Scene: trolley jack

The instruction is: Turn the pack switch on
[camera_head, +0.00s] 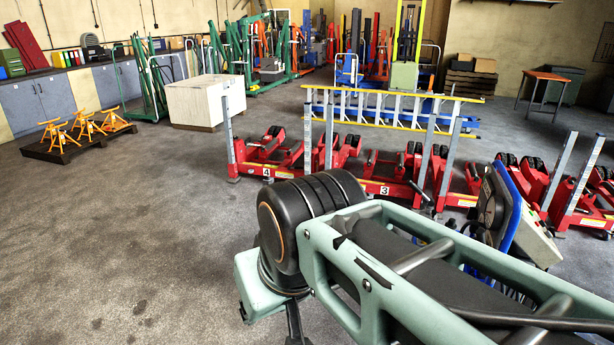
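I cannot make out the pack switch in this view. A unit with a pale box (537,245) and a blue-edged panel (508,205) stands at the right, behind the pale green frame in the foreground. It may be the pack, but I cannot tell. Its lower part is hidden, and no switch shows clearly on it. My gripper is not recognisable in the view. The large pale green and black jointed structure across the lower right looks like part of my own arm.
Red trolley jacks (388,186) with grey uprights stand in a row across the middle and right. A white crate (205,100) and orange stands on a pallet (62,147) are farther left. The floor (110,240) at left is clear.

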